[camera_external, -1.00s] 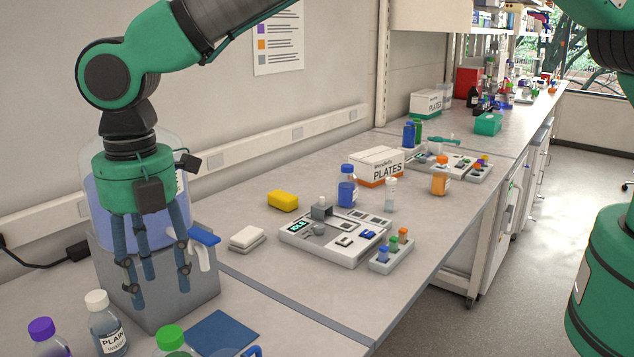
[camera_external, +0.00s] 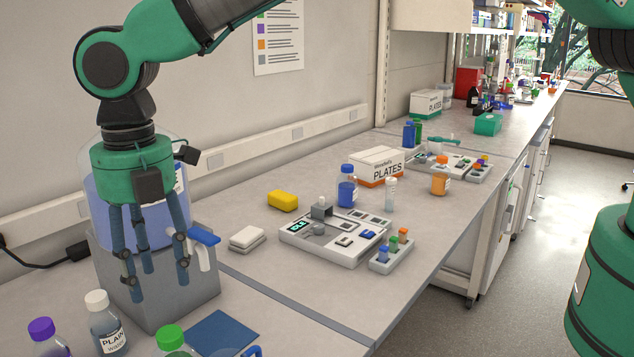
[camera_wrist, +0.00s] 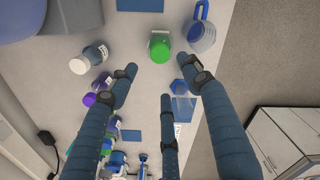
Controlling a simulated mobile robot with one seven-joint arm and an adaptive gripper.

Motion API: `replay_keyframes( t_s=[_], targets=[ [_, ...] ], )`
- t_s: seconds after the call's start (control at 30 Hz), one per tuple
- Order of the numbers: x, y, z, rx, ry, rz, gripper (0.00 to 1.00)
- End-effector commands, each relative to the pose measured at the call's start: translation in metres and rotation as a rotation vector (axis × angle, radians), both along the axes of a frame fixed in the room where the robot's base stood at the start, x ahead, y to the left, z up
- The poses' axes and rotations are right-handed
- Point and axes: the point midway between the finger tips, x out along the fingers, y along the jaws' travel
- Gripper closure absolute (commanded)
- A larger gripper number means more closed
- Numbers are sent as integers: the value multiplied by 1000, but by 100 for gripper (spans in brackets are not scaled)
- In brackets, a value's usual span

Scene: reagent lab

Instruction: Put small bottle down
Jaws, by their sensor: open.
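My gripper (camera_external: 155,281) has three dark blue fingers, spread open and empty, in front of a water tank. In the wrist view my gripper (camera_wrist: 160,76) holds nothing between its fingertips. Ahead of the fingertips stands a green-capped bottle (camera_wrist: 160,47), apart from them. In the external view this green-capped bottle (camera_external: 171,342) is cut off by the bottom edge. A white-capped bottle labelled PLAIN (camera_external: 107,327) and a purple-capped bottle (camera_external: 47,338) stand upright to its left. Which one is the small bottle is not clear.
The clear tank (camera_external: 105,205) sits on a grey stand (camera_external: 185,305) with a blue-handled tap (camera_external: 203,240) close to my fingers. A blue mat (camera_external: 222,332) lies in front. A clear vessel with a blue handle (camera_wrist: 203,36) stands beside the green-capped bottle.

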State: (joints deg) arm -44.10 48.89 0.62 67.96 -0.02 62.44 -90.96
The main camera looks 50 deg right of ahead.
Motion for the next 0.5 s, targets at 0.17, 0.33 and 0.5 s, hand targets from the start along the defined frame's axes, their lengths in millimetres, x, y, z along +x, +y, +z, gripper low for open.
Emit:
replay_keyframes(
  t_s=[0.17,0.33,0.5],
  targets=[
    [0,0,0,0,0,-1,51],
    [3,-8,10,5,-5,-23,51],
    [11,-33,39,16,-16,-98,51]
  ],
)
